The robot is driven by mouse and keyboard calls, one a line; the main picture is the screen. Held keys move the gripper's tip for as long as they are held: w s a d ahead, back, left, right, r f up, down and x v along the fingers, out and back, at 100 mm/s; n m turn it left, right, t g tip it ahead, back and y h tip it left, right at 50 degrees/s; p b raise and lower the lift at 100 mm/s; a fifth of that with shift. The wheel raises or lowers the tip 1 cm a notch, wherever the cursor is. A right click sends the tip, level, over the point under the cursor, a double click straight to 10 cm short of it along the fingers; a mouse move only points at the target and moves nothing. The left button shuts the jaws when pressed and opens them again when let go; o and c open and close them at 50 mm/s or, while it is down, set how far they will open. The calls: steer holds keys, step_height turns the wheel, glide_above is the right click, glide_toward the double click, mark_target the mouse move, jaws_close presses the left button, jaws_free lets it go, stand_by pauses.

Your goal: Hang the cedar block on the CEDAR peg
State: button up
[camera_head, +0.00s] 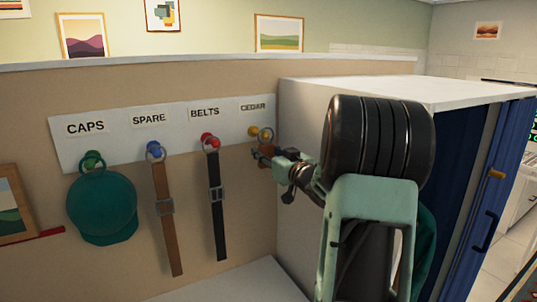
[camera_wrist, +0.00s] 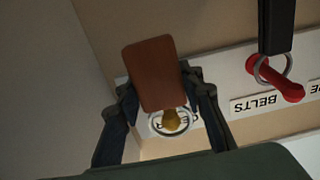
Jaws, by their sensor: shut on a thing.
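The cedar block is a flat reddish-brown piece with a metal ring. In the wrist view the cedar block (camera_wrist: 154,62) sits between the two fingers of my gripper (camera_wrist: 160,84), which is shut on it. Its ring (camera_wrist: 187,122) shows around the yellow CEDAR peg (camera_wrist: 171,120); I cannot tell how far onto the peg it is. In the head view my gripper (camera_head: 266,154) is just below the yellow peg (camera_head: 254,132), under the CEDAR label (camera_head: 253,106). The block is small and partly hidden by the fingers there.
To the left, a brown belt (camera_head: 164,215) hangs on the blue peg, a black belt (camera_head: 216,205) on the red peg, and a green cap (camera_head: 101,208) on the green peg. A pale wardrobe side panel (camera_head: 298,180) stands close on the right.

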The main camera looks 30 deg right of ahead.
steer(key=shift+w, duration=1.3)
steer(key=shift+w+d+f+b, duration=0.1)
steer(key=shift+w+f+b, duration=0.25)
steer(key=shift+w+f, duration=0.3)
steer(key=o, duration=1.2)
